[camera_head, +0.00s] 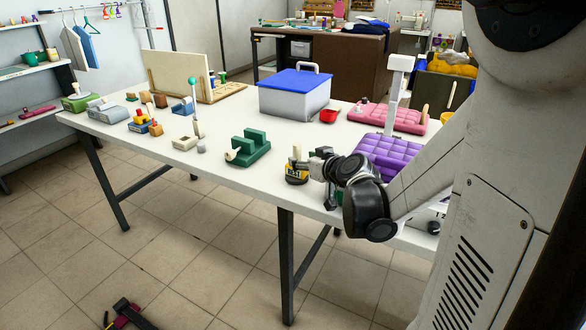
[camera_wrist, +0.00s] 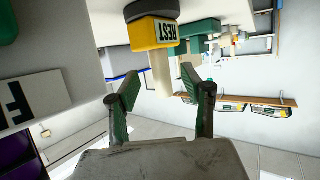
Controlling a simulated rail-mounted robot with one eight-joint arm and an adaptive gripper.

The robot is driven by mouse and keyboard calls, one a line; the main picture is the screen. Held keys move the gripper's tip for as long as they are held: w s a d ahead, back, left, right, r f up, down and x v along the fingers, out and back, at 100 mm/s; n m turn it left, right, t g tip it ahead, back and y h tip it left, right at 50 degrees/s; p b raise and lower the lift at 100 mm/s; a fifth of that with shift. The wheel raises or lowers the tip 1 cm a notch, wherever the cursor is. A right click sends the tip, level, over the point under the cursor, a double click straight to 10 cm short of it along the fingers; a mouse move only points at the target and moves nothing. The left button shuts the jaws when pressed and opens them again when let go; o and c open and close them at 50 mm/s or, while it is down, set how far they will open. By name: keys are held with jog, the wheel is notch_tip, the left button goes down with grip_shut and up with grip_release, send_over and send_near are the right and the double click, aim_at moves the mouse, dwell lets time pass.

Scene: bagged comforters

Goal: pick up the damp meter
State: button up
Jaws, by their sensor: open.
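A yellow-and-black block with a label reading REST (camera_head: 296,177) and a pale upright post stands near the table's front edge. I cannot tell for certain whether it is the damp meter. My gripper (camera_head: 317,163) is just right of it. In the wrist view, which looks upside down, the block (camera_wrist: 153,33) and its post (camera_wrist: 161,68) are ahead of my gripper (camera_wrist: 162,78). The fingers are apart, with the post's end lined up between the fingertips. Nothing is held. Contact with the post cannot be made out.
Several small items stand at left. Bare tabletop lies between the dispenser and block.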

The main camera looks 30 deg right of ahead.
aim_at(299, 157)
jog(key=x, duration=0.4)
jog(key=shift+w+b, duration=0.2)
jog(key=shift+b, duration=0.2)
jog(key=shift+r, duration=0.1)
grip_shut()
